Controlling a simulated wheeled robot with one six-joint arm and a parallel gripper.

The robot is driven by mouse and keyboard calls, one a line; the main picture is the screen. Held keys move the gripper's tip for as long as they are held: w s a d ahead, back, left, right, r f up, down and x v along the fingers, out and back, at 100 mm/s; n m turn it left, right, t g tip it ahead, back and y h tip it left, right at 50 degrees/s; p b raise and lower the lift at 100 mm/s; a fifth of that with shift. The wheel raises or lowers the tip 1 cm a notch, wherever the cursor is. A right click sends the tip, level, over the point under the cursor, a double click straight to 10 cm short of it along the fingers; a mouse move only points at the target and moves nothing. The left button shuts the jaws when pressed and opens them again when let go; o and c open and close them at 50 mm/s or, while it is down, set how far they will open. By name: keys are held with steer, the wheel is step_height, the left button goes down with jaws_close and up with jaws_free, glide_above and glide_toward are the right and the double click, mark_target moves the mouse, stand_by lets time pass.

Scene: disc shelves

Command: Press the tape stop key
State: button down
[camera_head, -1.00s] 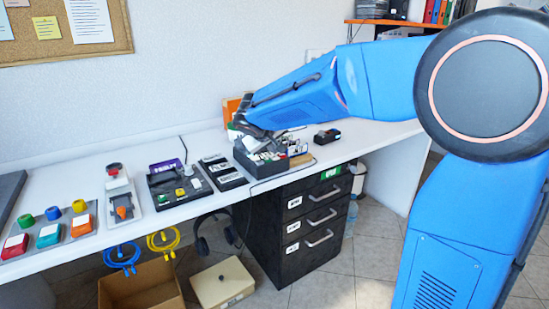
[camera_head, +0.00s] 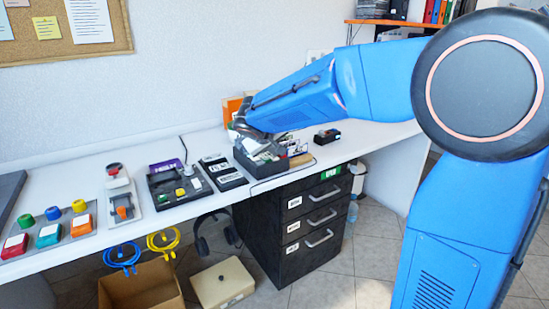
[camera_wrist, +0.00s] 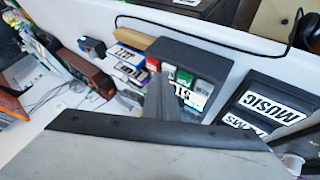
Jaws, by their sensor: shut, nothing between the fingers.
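A dark grey tape player (camera_head: 243,159) stands on the white desk, partly hidden by my gripper in the head view. In the wrist view the tape player (camera_wrist: 190,55) shows a row of small keys: a red key (camera_wrist: 168,70), a pale key beside it and a green key (camera_wrist: 184,78). A white label with dark letters (camera_wrist: 190,96) lies beside the keys, partly covered and not fully readable. My gripper (camera_wrist: 158,76) is shut and empty, its tips close to the red and pale keys. I cannot tell whether they touch. My gripper (camera_head: 247,128) also shows in the head view.
Black boxes labelled MUSIC (camera_wrist: 275,105) stand beside the player. A small dark device (camera_head: 327,136) is on the other side. Left along the desk are a control box (camera_head: 178,185) and coloured buttons (camera_head: 48,235). A dark cable runs near the player.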

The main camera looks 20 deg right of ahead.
mark_target(274, 159)
steer(key=shift+r, duration=0.8)
steer(key=shift+r, duration=0.1)
step_height(274, 159, up, 5)
steer(key=shift+f, duration=0.1)
stand_by(0.4)
stand_by(0.5)
